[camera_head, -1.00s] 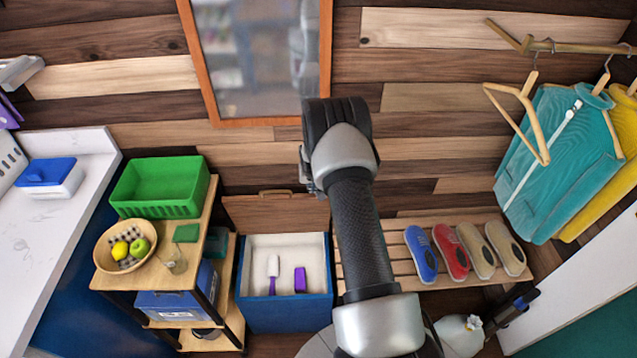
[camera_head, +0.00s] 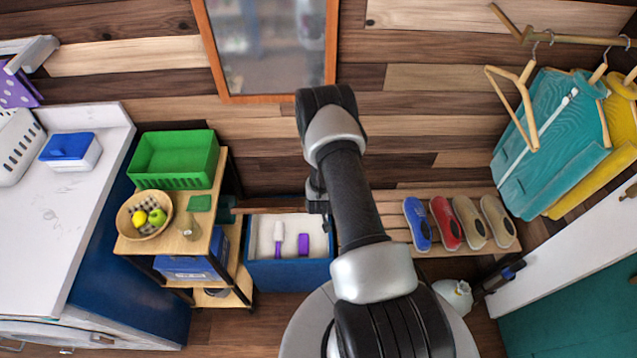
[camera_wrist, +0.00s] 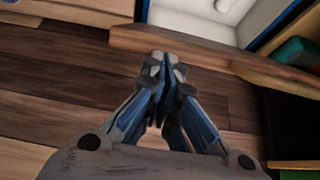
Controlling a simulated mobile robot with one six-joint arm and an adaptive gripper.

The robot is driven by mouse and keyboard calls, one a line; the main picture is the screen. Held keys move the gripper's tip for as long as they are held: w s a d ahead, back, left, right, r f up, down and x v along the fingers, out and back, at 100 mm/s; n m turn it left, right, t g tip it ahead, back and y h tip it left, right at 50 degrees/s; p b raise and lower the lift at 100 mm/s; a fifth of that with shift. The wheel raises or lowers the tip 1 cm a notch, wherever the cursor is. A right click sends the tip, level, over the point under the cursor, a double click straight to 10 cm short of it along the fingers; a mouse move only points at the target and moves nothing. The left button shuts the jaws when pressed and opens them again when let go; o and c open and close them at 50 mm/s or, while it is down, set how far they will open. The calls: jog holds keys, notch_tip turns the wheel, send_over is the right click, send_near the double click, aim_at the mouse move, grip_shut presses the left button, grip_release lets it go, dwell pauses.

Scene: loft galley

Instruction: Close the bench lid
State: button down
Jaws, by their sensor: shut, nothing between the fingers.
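The bench (camera_head: 288,276) is a blue box with a pale interior, open at the top. A white-and-purple brush-like item and a purple block lie inside it. Its wooden lid (camera_head: 270,210) stands open at the back, seen as a thin strip nearly edge-on. My gripper (camera_head: 318,203) is small and partly hidden by my arm, near the bench's back right. In the wrist view my gripper (camera_wrist: 166,66) is shut and empty. Its fingertips are close to the lid's wooden edge (camera_wrist: 205,58); I cannot tell whether they touch. The open bench interior (camera_wrist: 205,18) shows beyond that edge.
A wooden shelf cart (camera_head: 205,232) with a green crate (camera_head: 173,158) and a fruit bowl (camera_head: 125,222) stands close left of the bench. A slatted rack (camera_head: 388,212) with several shoes is to the right. A mirror (camera_head: 325,90) hangs on the plank wall behind.

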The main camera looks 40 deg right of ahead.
jog(key=s+a+f+b, duration=0.2)
jog(key=s+f+b, duration=0.2)
jog(key=f, duration=0.5)
jog(key=s+a+f+b, duration=0.3)
jog(key=f+b, duration=0.3)
jog(key=f, duration=0.2)
jog(key=s+a+f+t+h+b, duration=0.1)
jog(key=s+a+f+b, duration=0.2)
jog(key=f, duration=0.6)
jog(key=shift+s+f+b, duration=0.35)
jog(key=shift+s+b, duration=0.55)
jog(key=shift+s, duration=0.05)
jog(key=shift+a+f, duration=0.1)
